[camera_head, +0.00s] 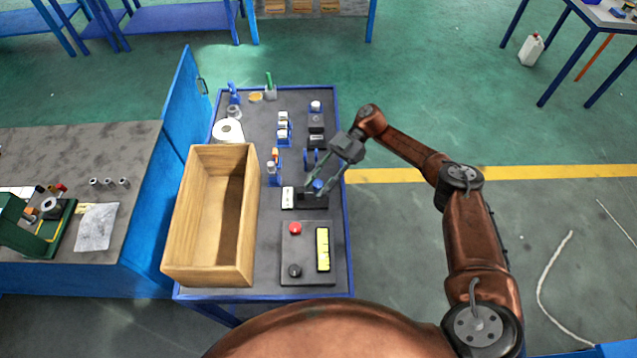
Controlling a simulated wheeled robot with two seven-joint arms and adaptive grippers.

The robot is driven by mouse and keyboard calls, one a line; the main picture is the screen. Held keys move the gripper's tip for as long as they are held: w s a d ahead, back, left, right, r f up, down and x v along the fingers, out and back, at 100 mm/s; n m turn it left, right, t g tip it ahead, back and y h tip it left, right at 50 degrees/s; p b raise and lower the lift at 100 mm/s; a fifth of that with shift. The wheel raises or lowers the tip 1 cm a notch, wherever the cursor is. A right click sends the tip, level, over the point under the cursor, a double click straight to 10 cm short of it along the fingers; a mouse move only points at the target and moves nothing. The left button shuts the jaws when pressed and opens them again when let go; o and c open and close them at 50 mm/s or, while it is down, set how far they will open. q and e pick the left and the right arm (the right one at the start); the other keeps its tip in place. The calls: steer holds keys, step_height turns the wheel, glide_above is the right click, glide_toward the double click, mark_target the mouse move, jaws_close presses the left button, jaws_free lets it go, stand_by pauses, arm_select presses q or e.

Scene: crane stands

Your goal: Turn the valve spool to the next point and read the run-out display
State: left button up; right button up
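My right gripper (321,189) is over the workbench (268,213), reaching in from the right and pointing down toward the viewer. Its two fingers are spread apart. A small blue part (318,185) shows between the fingertips; I cannot tell whether they touch it. A dark fixture (313,202) lies just below, partly hidden, with a white-faced block (288,198) at its left end. I cannot make out the valve spool for certain, nor any reading. A dark panel (309,274) nearer me has a red button (295,229), a black knob and a yellow strip (323,250). My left gripper is not in view.
An open wooden box (249,228) takes up the left of the workbench. Blue stands (283,132), a white roll (228,130) and small parts stand toward the back. A second bench (90,160) is at the left. The floor to the right is mostly clear.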

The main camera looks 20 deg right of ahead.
steer(key=shift+o, duration=1.1)
steer(key=shift+d, duration=0.1)
steer(key=shift+w+r, duration=0.1)
steer(key=v, duration=0.7)
steer(key=shift+d, duration=0.2)
steer(key=shift+d, duration=0.1)
